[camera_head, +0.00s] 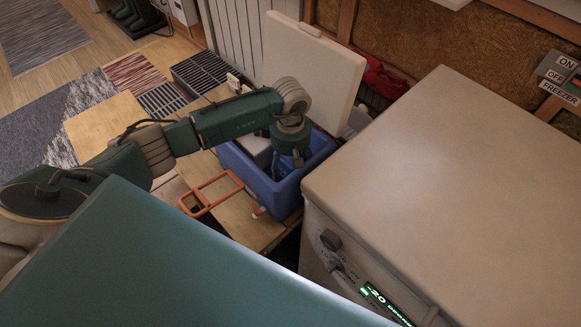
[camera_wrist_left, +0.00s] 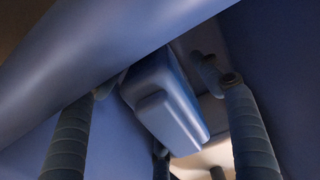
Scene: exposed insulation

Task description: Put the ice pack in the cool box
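My left arm reaches over from the left, and my left gripper (camera_head: 296,160) points down inside the box. In the left wrist view, the fingers of my left gripper (camera_wrist_left: 160,135) are spread wide. A blue rounded block, apparently the ice pack (camera_wrist_left: 168,100), lies between and beyond them, with a visible gap to the right finger. Blue box walls surround it. The head view hides the block. My right gripper is not in view.
The white freezer (camera_head: 460,170) fills the right side, close to the box. An orange handle (camera_head: 210,193) sticks out at the box's front left. A radiator (camera_head: 238,40) and black grilles (camera_head: 205,75) are behind. A red item (camera_head: 385,80) lies behind the lid.

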